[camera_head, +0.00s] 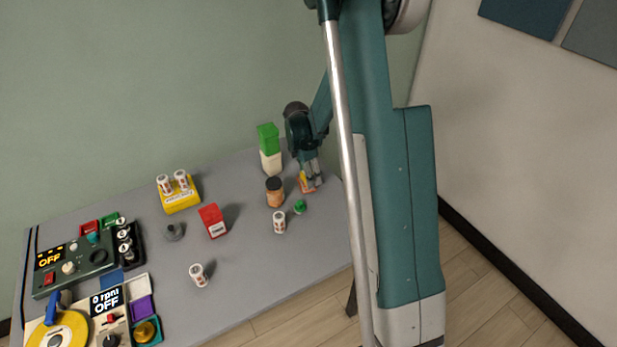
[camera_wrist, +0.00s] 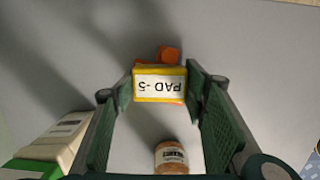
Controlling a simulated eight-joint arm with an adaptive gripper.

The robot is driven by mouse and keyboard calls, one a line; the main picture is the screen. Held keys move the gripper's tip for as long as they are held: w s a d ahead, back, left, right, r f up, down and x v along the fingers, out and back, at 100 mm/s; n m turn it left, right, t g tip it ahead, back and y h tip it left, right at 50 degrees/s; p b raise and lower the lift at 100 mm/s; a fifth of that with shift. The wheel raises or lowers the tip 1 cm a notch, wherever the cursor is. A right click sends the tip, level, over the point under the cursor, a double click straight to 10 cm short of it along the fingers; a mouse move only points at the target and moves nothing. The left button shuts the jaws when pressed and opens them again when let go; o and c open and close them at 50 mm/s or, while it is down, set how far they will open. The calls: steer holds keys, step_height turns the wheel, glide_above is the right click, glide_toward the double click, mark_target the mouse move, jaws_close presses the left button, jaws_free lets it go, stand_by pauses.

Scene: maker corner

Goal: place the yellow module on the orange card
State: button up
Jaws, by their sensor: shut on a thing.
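The yellow module (camera_wrist: 160,84), with a white label reading "PAD -5", sits between the two green finger pads of my gripper (camera_wrist: 159,90) in the wrist view. My gripper (camera_head: 311,180) is shut on it, low at the right end of the table in the head view. Orange surface (camera_wrist: 168,52) shows just behind the module and along its edges. An orange patch (camera_head: 306,187) also shows at the fingertips in the head view. It appears to be the orange card, mostly hidden by the module and fingers. I cannot tell whether the module touches it.
A dark-lidded jar (camera_head: 275,193), a small green item (camera_head: 299,207) and a white labelled cylinder (camera_head: 279,222) stand nearby. A red block (camera_head: 212,221) is farther left; control boxes (camera_head: 75,262) fill the left end.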

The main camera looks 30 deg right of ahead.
mark_target(304, 176)
steer(key=shift+f, duration=0.4)
steer(key=o, duration=0.9)
steer(key=shift+r, duration=0.2)
steer(key=r, duration=0.4)
steer(key=a+r+p, duration=0.1)
steer(key=r, duration=0.3)
steer(key=r+p, duration=0.1)
steer(key=r, duration=0.3)
steer(key=shift+a, duration=0.4)
